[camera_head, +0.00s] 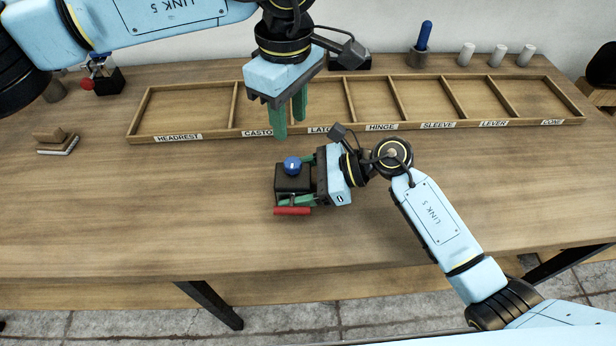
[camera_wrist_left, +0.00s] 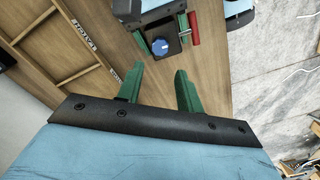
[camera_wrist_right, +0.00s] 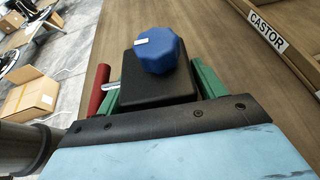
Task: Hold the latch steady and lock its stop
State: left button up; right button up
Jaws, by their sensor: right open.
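The latch (camera_head: 291,180) is a black block with a round blue knob (camera_head: 292,165) on top and a red handle (camera_head: 292,211) along its near side. It lies on the table in front of the tray. My right gripper (camera_head: 291,181) is open, with its green fingers on either side of the black block. The right wrist view shows the block (camera_wrist_right: 155,82) between the fingers, the blue knob above and a metal pin beside the red handle. Contact cannot be told. My left gripper (camera_head: 290,120) is open and empty, pointing down above the table, behind the latch.
A wooden tray (camera_head: 235,114) with labelled compartments spans the back of the table; those seen are empty. A blue-handled tool (camera_head: 424,36) in a holder and several white cylinders (camera_head: 466,54) stand behind it. The front table is clear.

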aim_at(293, 162)
jog(key=c, duration=1.1)
pick_arm(q)
jog(key=o, duration=0.3)
pick_arm(e)
jog(key=shift+o, duration=0.2)
pick_arm(q)
notch_tip(293, 162, down, 10)
jog(key=n, duration=1.9)
